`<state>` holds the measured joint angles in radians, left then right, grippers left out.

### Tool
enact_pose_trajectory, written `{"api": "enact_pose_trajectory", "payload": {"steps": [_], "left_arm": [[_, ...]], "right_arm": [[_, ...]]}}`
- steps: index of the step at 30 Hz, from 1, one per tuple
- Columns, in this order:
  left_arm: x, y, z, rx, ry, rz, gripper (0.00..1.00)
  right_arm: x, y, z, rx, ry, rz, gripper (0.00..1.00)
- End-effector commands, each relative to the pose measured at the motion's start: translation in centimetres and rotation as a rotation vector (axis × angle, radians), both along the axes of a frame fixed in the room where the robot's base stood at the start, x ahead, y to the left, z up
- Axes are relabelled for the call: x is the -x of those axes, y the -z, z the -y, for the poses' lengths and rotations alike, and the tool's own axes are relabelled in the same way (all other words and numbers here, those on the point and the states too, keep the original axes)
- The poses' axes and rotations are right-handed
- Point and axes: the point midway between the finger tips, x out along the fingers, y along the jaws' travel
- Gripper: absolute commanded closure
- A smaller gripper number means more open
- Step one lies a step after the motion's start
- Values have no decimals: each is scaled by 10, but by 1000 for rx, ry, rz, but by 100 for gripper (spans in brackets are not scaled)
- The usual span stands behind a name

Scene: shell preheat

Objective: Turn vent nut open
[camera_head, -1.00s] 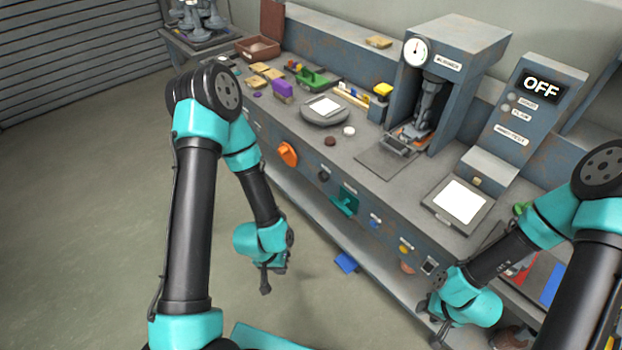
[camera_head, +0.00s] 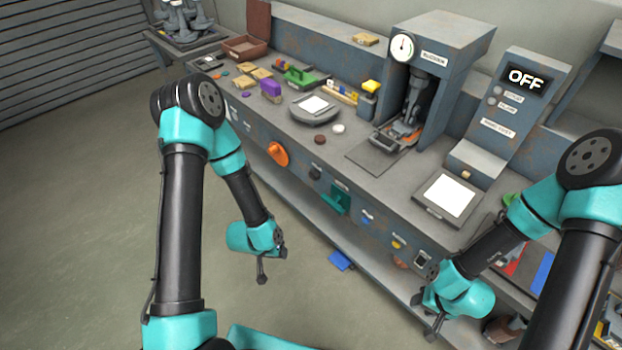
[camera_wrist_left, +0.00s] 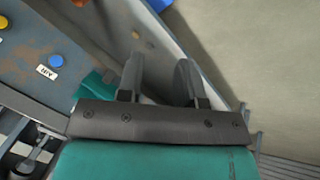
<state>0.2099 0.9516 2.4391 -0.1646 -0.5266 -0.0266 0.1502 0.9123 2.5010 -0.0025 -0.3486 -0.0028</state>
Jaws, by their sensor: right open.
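I cannot tell which part is the vent nut. The bench front carries an orange knob (camera_head: 278,153), a dark knob (camera_head: 315,172), a green handle (camera_head: 336,200), a blue button (camera_head: 367,216) and a yellow button (camera_head: 397,242). My left gripper (camera_head: 266,264) hangs in front of the bench, apart from it. In the left wrist view its two fingers (camera_wrist_left: 159,82) are spread with nothing between them. My right gripper (camera_head: 431,320) is open and empty, low in front of the bench's right part.
The bench top holds a round scale (camera_head: 314,108), a press with a gauge (camera_head: 402,46), a flat plate with a white surface (camera_head: 449,196) and a panel reading OFF (camera_head: 526,78). A blue object (camera_head: 341,261) lies low by the bench. The floor at left is clear.

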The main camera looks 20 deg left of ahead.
Motion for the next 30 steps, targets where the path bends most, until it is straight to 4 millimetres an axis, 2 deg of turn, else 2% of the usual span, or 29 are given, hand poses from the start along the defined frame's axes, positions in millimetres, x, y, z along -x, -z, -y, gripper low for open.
{"api": "enact_pose_trajectory", "payload": {"steps": [1,6,10,13,18,21,30], "left_arm": [[-19,6,-6,6,6,79,62],[-88,15,-22,44,46,418,45],[-129,10,-36,84,66,677,33],[-152,3,-47,122,74,871,31],[-169,-13,-61,183,79,1119,31],[-172,-18,-66,202,79,1191,31],[-173,-20,-66,210,80,1211,31]], "right_arm": [[0,0,0,0,0,0,57],[0,0,0,0,0,0,57],[0,0,0,0,0,0,57],[0,0,0,0,0,0,57],[0,0,0,0,0,0,57],[0,0,0,0,0,0,57],[0,0,0,0,0,0,57]]}}
